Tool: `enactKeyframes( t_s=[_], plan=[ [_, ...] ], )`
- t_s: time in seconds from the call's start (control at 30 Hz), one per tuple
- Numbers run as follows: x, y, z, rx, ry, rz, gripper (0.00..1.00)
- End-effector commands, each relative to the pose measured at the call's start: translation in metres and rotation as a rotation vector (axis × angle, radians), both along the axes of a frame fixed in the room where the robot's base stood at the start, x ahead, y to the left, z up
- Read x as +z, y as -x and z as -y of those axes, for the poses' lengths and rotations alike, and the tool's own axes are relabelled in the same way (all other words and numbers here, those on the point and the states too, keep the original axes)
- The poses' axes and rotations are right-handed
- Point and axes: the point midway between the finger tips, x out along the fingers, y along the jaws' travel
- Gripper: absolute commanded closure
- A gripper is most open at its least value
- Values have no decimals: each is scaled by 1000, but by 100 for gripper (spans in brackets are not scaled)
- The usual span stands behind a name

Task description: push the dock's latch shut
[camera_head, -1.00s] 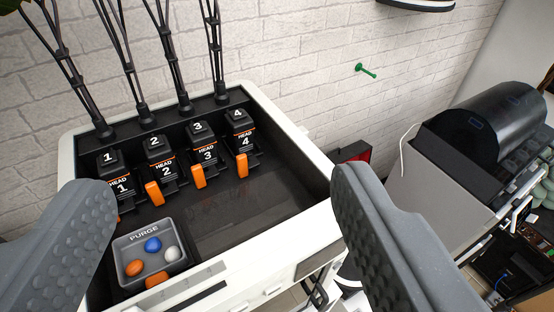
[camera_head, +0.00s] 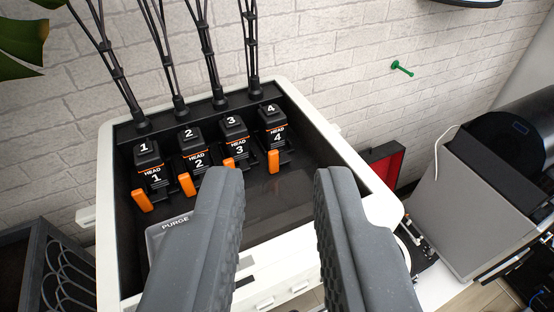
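The dock holds several black print heads in a row, labelled HEAD 1 (camera_head: 152,170), HEAD 2 (camera_head: 195,155), HEAD 3 (camera_head: 237,142) and HEAD 4 (camera_head: 275,130). Each has an orange latch lever at its front: head 1's (camera_head: 142,201), head 2's (camera_head: 187,185), head 3's (camera_head: 229,164) and head 4's (camera_head: 273,161). Head 3's lever is partly behind my left finger. I cannot tell which latch is unshut. My gripper (camera_head: 279,180) is part open and empty, with a gap between its fingers. It appears in front of the dock, its fingertips below heads 3 and 4 in the picture.
The white printer frame (camera_head: 358,180) surrounds the dock. Cables rise from behind the heads. A grey PURGE tray (camera_head: 170,228) is mostly hidden by my left finger. A green peg (camera_head: 402,68) is on the brick wall. A red-and-black bin (camera_head: 387,165) and grey cabinet (camera_head: 475,200) stand right.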

Motion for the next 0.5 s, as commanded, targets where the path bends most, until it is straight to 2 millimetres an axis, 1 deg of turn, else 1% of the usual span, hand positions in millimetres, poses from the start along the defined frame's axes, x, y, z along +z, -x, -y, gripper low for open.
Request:
enactKeyframes(
  t_s=[0.03,0.07,0.23,0.3,0.5],
  plan=[
    [-1,-6,0,-8,-16,-15,94],
    [-3,-11,0,-14,-28,-26,100],
    [-23,-45,0,-72,-139,-121,100],
    [-36,-61,0,-105,-195,-170,100],
    [-68,-101,-1,-213,-348,-286,100]
  ],
)
